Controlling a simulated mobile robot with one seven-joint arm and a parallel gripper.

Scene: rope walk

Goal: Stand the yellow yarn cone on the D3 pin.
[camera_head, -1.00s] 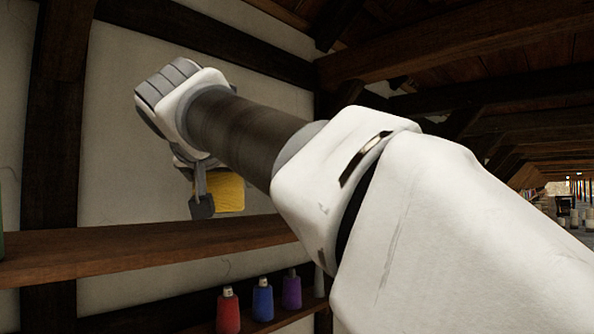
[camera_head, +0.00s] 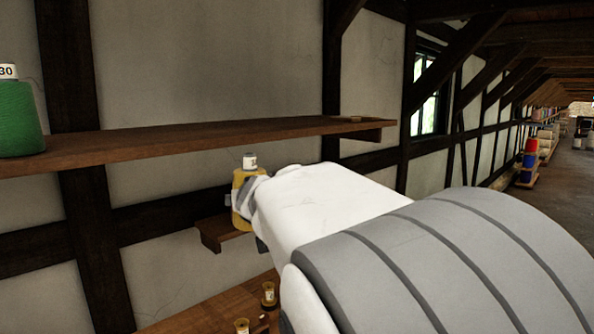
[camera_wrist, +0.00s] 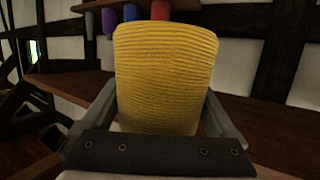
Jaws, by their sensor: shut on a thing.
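The yellow yarn cone (camera_head: 240,192) is upright in the head view, with a white labelled cap on top and its right side hidden by my arm. In the wrist view the cone (camera_wrist: 165,75) fills the space between both fingers. My gripper (camera_wrist: 162,95) is shut on it. A short dark wooden ledge (camera_head: 212,236) shows below the cone in the head view; I cannot tell whether the cone touches it. I cannot make out a D3 pin or its label.
A long shelf (camera_head: 200,141) runs above and behind the cone, with a green cone (camera_head: 18,118) at its left. Small brown spools (camera_head: 268,293) stand on a lower board (camera_head: 205,312).

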